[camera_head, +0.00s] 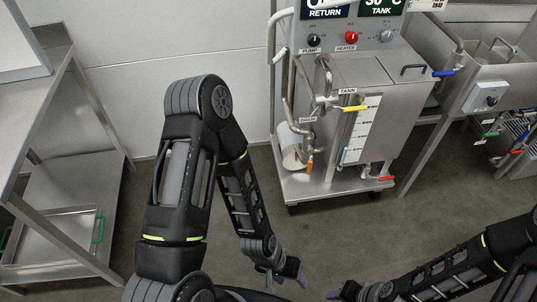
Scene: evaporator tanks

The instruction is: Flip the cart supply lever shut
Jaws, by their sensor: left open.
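The steel cart (375,75) stands at upper centre right with a tank and pipes. Its levers are a yellow one (355,108) near the TANK label, an orange one (309,168) hanging down on the lower left, a light blue one (344,155) beside the level scale, and a red one (386,178) at the lower right. I cannot read which is marked supply. My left gripper (284,281) is open and empty, low in the picture, well apart from the cart. My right gripper (335,294) is at the bottom edge, partly cut off; its jaws are unclear.
A steel sink unit (470,80) stands right of the cart, with a blue lever (443,73) and a grey switch box (486,97). A steel shelf table (30,110) is at the left, with a green-handled tray (60,240) below. The floor before the cart is clear.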

